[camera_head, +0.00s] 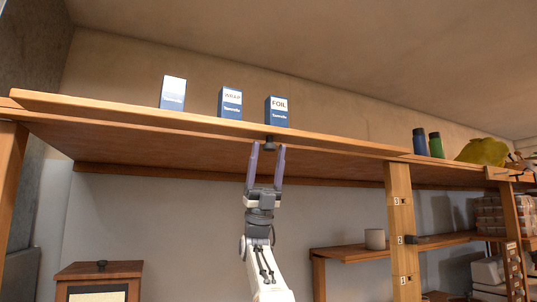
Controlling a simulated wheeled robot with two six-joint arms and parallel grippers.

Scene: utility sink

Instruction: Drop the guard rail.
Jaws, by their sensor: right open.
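A long wooden rail or front edge (340,145) runs along the front of the high shelf; I cannot tell whether it is a separate guard rail. A small dark knob (269,139) sits at its lower side, below the FOIL box. My right gripper (268,148) points up from below, its two purple fingers apart and empty. In this view the fingertips lie either side of the knob, just under the edge; I cannot tell whether they touch it. My left gripper is not in view.
Three blue-and-white boxes, left (173,93), middle (230,103) and FOIL (277,111), stand on the high shelf behind its edge. A numbered wooden post (401,235) stands right, beside a lower shelf with a grey cup (375,239). A wooden cabinet (100,270) stands lower left.

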